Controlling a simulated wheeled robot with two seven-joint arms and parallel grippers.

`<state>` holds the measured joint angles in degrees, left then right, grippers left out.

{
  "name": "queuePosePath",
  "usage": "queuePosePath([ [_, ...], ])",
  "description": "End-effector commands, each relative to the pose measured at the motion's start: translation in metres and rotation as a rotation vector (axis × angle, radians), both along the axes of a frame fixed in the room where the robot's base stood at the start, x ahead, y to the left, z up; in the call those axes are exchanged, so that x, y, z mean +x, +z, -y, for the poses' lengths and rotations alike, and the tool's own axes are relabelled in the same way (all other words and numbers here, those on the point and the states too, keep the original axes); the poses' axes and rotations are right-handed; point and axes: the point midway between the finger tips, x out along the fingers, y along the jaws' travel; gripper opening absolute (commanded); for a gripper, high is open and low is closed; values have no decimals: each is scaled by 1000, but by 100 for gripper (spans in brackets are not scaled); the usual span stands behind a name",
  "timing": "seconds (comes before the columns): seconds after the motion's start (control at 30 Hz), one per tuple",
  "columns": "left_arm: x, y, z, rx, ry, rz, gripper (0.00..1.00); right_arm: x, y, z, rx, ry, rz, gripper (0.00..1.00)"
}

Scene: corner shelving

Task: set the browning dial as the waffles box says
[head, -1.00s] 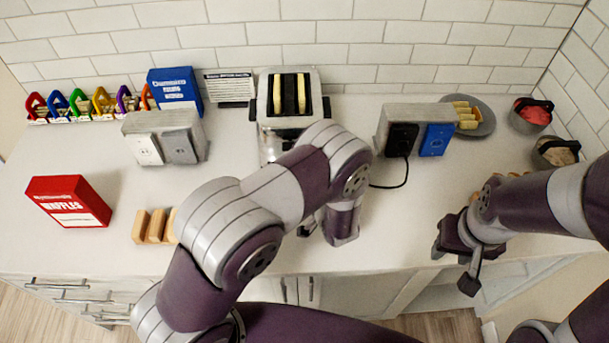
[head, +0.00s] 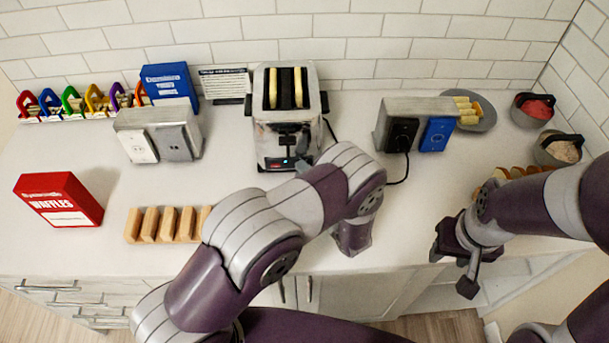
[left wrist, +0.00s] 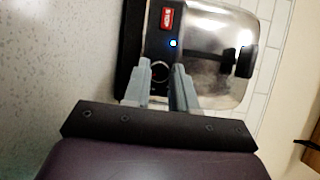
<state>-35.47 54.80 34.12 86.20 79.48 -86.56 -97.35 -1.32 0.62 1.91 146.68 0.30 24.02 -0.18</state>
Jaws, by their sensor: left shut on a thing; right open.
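The chrome toaster (head: 264,142) stands against the back wall with two pale slices in its slots. Its front shows a small blue light and the black dial (left wrist: 160,72), which sits between my left fingertips in the left wrist view. My left gripper (left wrist: 161,66) is shut on the dial; in the head view my arm mostly hides it. My right gripper (head: 453,270) is open and empty near the front edge at right.
A red stop button (left wrist: 166,18) and the toaster's black lever (left wrist: 243,62) are near my left fingers. A grey outlet box (head: 158,130) stands left, another (head: 388,112) with a plugged cord stands right. A blue box (head: 170,82) is behind.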

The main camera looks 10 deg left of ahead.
Motion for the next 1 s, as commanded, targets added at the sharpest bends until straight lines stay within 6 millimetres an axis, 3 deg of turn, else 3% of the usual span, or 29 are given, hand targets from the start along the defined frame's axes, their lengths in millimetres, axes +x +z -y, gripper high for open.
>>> queuePosePath([
  [0.63, 0, -1, 0, 45, 0, -15, 0, 0, -3, 0, 0, 0, 0, 43],
  [0.67, 0, -1, 0, 45, 0, -15, 33, 0, -3, 0, 0, 0, 0, 43],
  [0.7, 0, -1, 0, 45, 0, -15, 46, 0, -3, 0, 0, 0, 0, 43],
  [0.73, 0, -1, 0, 45, 0, -15, 51, 0, -3, 0, 0, 0, 0, 43],
  [1.0, 0, -1, 0, 45, -1, -14, 51, 0, -3, 0, 0, 0, 0, 43],
])
